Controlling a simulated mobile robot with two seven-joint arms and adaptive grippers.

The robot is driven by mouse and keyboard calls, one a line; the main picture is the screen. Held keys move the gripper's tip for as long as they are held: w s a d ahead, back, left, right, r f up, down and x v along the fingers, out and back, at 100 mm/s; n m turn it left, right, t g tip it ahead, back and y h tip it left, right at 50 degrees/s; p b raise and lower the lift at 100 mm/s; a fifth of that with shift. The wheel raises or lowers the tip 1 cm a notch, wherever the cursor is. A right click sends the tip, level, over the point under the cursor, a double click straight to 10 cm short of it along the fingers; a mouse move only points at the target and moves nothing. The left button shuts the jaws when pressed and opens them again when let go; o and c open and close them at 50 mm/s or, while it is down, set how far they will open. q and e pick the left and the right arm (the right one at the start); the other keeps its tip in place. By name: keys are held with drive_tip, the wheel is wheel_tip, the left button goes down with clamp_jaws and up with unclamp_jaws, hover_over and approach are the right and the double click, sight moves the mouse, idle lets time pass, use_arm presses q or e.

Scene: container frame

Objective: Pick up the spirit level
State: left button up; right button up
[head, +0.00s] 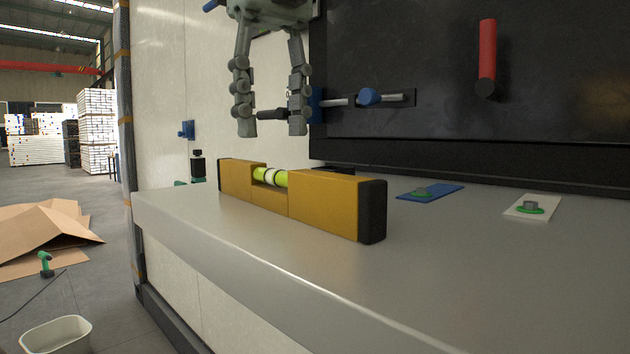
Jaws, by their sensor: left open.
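The spirit level (325,203) is a yellow bar with black end caps and a green vial near its middle. It lies along the front part of the grey worktop (470,270), running from back left to front right. My left gripper (272,133) is open and empty, pointing down above and behind the level, apart from it. My right gripper does not show.
A black panel behind the worktop carries a red handle (487,55) and a blue-knobbed latch (369,97). A blue plate (431,192) and a white plate (532,207) lie at the back right. Cardboard (45,238) and a white tub (57,334) are on the floor at left. The front right worktop is clear.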

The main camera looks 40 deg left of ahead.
sight(276, 166)
use_arm(q)
wheel_tip(276, 166, down, 8)
drive_tip(key=shift+w+r, duration=0.15)
drive_tip(key=shift+r, duration=0.1)
clamp_jaws()
idle(0.4)
